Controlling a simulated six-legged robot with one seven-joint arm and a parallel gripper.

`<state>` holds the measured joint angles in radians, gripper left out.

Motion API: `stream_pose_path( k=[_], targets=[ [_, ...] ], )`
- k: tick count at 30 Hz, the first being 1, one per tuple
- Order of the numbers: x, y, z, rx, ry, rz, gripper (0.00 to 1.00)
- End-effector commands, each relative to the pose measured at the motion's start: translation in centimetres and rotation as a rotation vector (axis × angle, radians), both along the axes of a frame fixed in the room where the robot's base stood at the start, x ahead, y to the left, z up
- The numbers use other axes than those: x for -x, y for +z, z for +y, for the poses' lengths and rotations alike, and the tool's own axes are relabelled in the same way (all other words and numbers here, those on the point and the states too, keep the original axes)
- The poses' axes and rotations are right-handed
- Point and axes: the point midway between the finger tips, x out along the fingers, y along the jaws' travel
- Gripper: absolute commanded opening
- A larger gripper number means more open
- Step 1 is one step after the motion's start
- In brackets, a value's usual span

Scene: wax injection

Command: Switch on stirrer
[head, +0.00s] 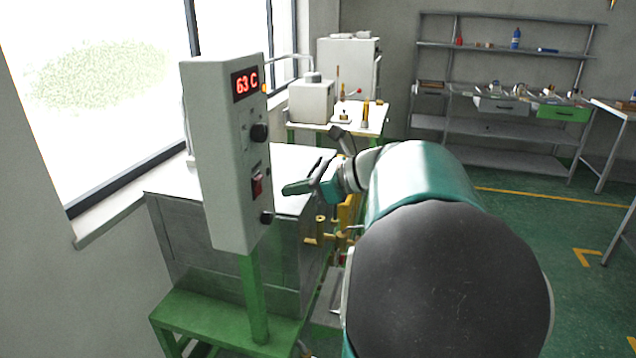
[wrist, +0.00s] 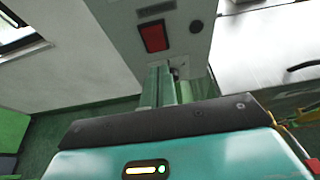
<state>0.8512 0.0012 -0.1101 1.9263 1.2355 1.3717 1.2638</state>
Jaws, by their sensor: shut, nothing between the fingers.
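The control box (head: 222,150) is a tall pale-grey unit on a green post, with a red "63 C" display (head: 245,84). On its front are a black knob (head: 260,132), a red rocker switch (head: 257,184) below it, and a small dark knob (head: 266,217) lower down. My gripper (head: 286,190) is shut and empty, just right of the red switch, with a small gap seeming to remain. Which way the rocker is tipped is unclear.
A metal tank (head: 180,235) stands behind the box on a green stand (head: 185,308). Brass fittings (head: 320,225) are below my gripper. A small table (head: 372,120) with equipment and a shelf rack (head: 500,125) stand behind.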

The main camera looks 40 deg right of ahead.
Motion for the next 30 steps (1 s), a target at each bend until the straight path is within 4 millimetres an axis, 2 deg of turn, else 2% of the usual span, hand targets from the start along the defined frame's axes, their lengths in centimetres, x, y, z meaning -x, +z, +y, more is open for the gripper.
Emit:
stream_pose_path(
  k=[3, 9, 22, 30],
  targets=[
    [-1.7, 0.5, 1.1, 0.003, 0.002, -0.002, 0.00],
    [-3.3, 1.3, 2.0, 0.001, 0.002, -0.001, 0.00],
    [-3.6, 1.5, 2.2, 0.004, 0.003, 0.005, 0.00],
    [-4.2, 1.9, 2.5, 0.046, 0.004, 0.082, 0.00]
  ],
)
